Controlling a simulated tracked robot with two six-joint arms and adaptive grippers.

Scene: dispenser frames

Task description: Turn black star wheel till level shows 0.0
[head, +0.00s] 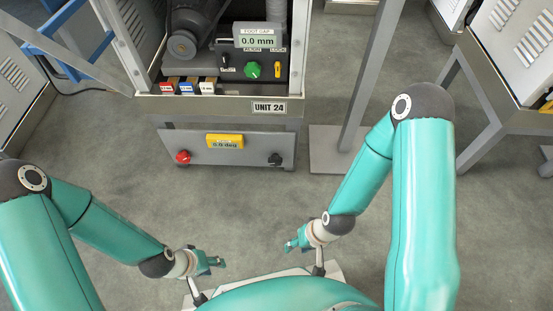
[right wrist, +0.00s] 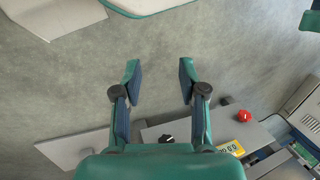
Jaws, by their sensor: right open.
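The black star wheel (head: 275,159) sits at the right end of the low grey panel under the unit. It also shows in the right wrist view (right wrist: 167,139), partly behind my gripper body. The yellow level display (head: 225,141) is in the middle of that panel; its small digits look like 0.0 deg. My right gripper (head: 290,244) is open and empty, well short of the panel, and its two fingers show apart in the right wrist view (right wrist: 159,66). My left gripper (head: 217,262) is also far from the panel; its finger opening is unclear.
A red knob (head: 183,157) is at the panel's left end. Above are a foot gap display (head: 258,41) reading 0.0 mm, a green knob (head: 252,69) and a yellow switch (head: 278,69). A grey post (head: 368,75) stands to the right. The floor before the panel is clear.

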